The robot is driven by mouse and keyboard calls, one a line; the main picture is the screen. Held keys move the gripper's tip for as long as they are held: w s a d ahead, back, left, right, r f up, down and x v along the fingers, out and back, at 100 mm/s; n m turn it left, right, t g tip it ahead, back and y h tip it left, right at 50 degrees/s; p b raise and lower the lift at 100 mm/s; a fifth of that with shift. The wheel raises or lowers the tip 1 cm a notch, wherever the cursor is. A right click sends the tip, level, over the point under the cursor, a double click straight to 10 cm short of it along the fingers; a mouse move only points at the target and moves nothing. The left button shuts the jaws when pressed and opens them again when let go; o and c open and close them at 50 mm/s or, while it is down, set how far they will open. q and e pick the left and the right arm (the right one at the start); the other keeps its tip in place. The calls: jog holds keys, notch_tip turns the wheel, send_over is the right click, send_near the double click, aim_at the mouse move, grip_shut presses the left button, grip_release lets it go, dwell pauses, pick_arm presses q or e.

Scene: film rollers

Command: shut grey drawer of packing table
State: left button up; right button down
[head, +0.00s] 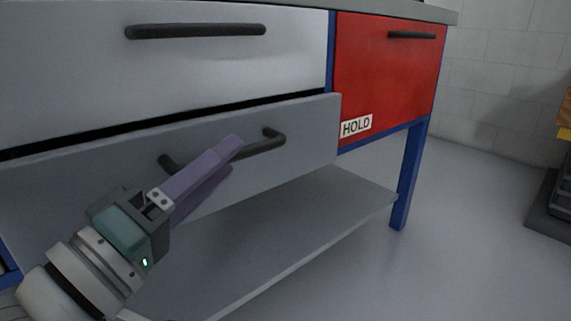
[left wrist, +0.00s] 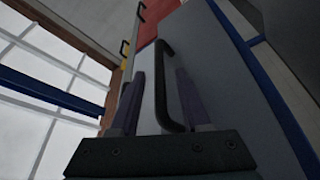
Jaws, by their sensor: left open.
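The grey drawer (head: 310,125) is the lower front of the packing table in the head view. It stands out a little, with a dark gap along its top edge. Its black bar handle (head: 272,140) is partly hidden behind my left gripper (head: 230,150). In the left wrist view, the handle (left wrist: 165,85) runs between the two purple fingers of my left gripper (left wrist: 160,78). The fingers are open, and I cannot tell whether either touches the handle. The drawer front (left wrist: 225,75) fills the right of that view. My right gripper is in neither view.
A pale upper drawer (head: 200,65) with a black handle sits above the grey one. A red drawer (head: 390,70) with a HOLD label (head: 356,126) is on the right. A low shelf (head: 330,205) and blue leg (head: 408,175) are below.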

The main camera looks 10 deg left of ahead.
pick_arm(q)
jog(key=shift+b+x, duration=0.35)
jog(key=shift+x, duration=1.05)
grip_shut()
dwell(0.4)
